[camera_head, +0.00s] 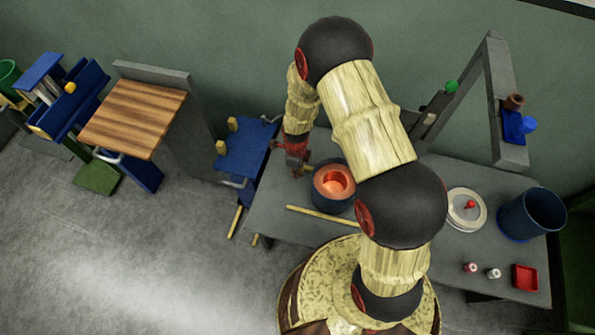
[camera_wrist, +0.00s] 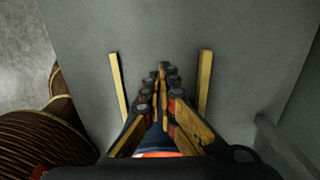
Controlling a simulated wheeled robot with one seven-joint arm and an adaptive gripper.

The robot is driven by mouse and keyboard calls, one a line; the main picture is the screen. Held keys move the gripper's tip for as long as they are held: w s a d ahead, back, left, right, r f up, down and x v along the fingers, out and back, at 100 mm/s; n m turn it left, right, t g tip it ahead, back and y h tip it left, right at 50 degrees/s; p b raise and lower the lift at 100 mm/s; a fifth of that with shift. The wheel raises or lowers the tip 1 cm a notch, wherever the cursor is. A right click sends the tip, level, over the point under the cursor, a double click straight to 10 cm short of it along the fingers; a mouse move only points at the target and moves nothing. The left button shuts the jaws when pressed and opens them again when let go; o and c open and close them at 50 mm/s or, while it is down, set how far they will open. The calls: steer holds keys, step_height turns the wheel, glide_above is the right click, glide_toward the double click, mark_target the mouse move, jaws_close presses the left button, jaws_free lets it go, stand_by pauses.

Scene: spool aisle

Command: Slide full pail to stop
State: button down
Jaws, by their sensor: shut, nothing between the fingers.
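The full pail (camera_head: 318,195) is dark blue with glowing orange-red contents and stands upright on the grey table. My gripper (camera_head: 297,170) is just left of the pail in the head view, with its fingers together and empty. In the wrist view my gripper (camera_wrist: 163,72) points over the table, and a bit of blue pail and its orange contents (camera_wrist: 158,154) show beneath the fingers. I cannot tell whether gripper and pail touch. Two yellow rails, left (camera_wrist: 118,85) and right (camera_wrist: 204,82), flank the fingers. One rail (camera_head: 322,215) shows in front of the pail. I cannot make out the stop.
The grey table (camera_head: 270,215) is bare left of the pail. A white plate (camera_head: 465,222), a blue bin (camera_head: 532,214), a red tray (camera_head: 524,278) and two small bottles stand at the right. A blue bench (camera_head: 243,150) stands beyond the table's left edge.

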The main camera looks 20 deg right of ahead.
step_height(320, 180, down, 6)
steer(key=shift+r+b, duration=0.1)
steer(key=shift+b, duration=0.75)
steer(key=shift+s+d+b, duration=0.2)
steer(key=shift+s+d, duration=0.2)
steer(key=shift+d, duration=0.25)
steer(key=shift+s+d+b, duration=0.2)
steer(key=shift+s+d, duration=0.2)
steer(key=shift+d, duration=0.2)
steer(key=shift+s+d, duration=0.3)
steer(key=shift+d, duration=0.15)
